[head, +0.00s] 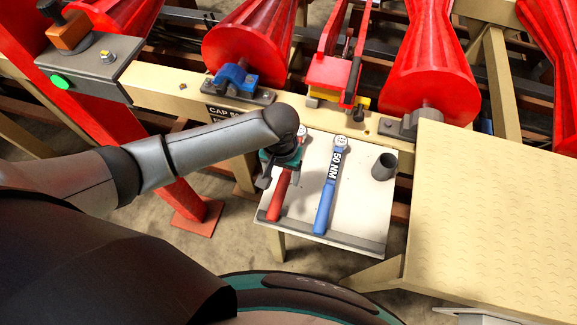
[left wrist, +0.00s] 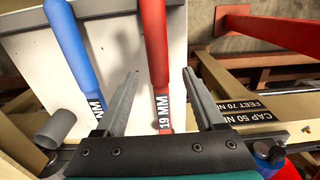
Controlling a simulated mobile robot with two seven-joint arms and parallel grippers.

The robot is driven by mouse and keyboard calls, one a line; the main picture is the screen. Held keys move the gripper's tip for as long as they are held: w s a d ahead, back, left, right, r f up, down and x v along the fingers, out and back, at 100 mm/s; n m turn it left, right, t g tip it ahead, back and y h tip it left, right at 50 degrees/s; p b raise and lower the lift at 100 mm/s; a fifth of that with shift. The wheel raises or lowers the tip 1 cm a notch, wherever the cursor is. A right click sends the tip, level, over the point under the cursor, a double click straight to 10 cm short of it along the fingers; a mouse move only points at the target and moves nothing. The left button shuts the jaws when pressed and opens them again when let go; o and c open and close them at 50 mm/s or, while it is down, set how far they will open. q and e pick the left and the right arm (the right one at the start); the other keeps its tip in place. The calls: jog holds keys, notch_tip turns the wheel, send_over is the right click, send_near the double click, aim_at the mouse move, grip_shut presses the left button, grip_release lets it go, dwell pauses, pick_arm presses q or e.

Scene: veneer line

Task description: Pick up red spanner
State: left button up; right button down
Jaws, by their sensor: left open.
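The red spanner (head: 278,198) lies on a white board (head: 352,205), its upper part hidden under my left gripper (head: 277,172) in the head view. In the left wrist view, the red spanner (left wrist: 154,40) runs between the two spread fingers of my left gripper (left wrist: 160,73), with a "19 MM" label near the gripper body. The fingers are open, one on each side of the shaft, with gaps visible. I cannot tell their exact height over the board. My right gripper is not in view.
A blue spanner (head: 326,195) marked "50 NM" lies to the right on the same board, near a grey cup (head: 384,167). A dark lip (head: 330,237) runs along the board's front edge. Red rollers (head: 430,60) and a beige beam (head: 160,88) stand behind. A beige platform (head: 490,220) is at right.

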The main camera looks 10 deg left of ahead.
aim_at(283, 180)
pick_arm(q)
jog(key=shift+w+d+f+b, duration=0.1)
jog(key=shift+f+b, duration=0.3)
jog(key=shift+f, duration=2.2)
grip_shut()
